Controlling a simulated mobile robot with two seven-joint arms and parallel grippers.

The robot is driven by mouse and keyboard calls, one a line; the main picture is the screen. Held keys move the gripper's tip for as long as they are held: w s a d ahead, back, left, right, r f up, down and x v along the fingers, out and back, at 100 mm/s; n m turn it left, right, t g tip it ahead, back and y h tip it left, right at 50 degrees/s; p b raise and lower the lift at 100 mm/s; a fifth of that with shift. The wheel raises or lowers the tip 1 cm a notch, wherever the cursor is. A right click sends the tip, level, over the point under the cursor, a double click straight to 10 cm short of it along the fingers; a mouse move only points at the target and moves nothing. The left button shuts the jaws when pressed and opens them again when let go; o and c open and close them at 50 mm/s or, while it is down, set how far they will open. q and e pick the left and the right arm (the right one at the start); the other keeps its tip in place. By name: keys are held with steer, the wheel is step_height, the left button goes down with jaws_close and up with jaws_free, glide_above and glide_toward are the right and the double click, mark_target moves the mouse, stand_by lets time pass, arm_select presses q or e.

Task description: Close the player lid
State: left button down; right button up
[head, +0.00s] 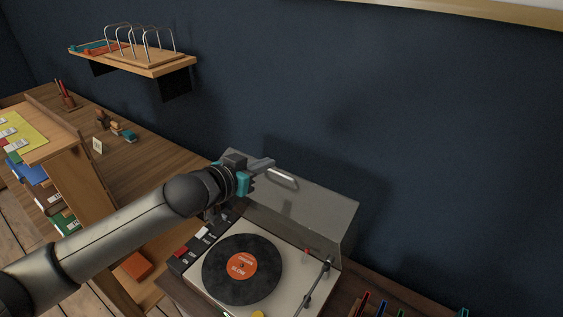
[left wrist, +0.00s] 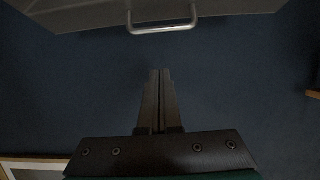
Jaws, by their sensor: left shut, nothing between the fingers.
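The record player (head: 213,271) stands at the lower middle of the head view with a black record (head: 220,278) on it. Its grey see-through lid (head: 325,208) is raised, standing open at the back toward the wall. A light metal handle (head: 283,178) is on the lid; it also shows at the top of the left wrist view (left wrist: 163,29). My left gripper (head: 262,165) is shut and empty, close to the lid's upper edge near the handle. In the left wrist view its fingers (left wrist: 159,75) are together, apart from the handle. My right gripper is out of view.
A wall shelf (head: 150,66) with a wire rack hangs at the upper left. A wooden desk (head: 150,165) runs along the wall on the left. Pens (head: 384,306) stand at the bottom right. The dark wall is close behind the lid.

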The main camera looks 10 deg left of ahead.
arm_select(q)
glide_above(279, 188)
steer(key=w+d, duration=0.1)
steer(key=w, duration=0.2)
step_height(279, 188, down, 3)
steer(key=shift+w+d+f, duration=0.1)
steer(key=shift+d, duration=0.05)
steer(key=shift+s+a+f+p, duration=0.25)
steer(key=shift+s+f, duration=0.15)
steer(key=shift+s, duration=0.2)
steer(key=shift+s+a+f+p, duration=0.1)
steer(key=shift+s+a+f, duration=0.2)
steer(key=shift+s, duration=0.25)
steer(key=shift+s+a+f, duration=0.15)
steer(key=shift+s+f, duration=0.2)
steer(key=shift+s, duration=0.05)
steer(key=shift+f, duration=0.1)
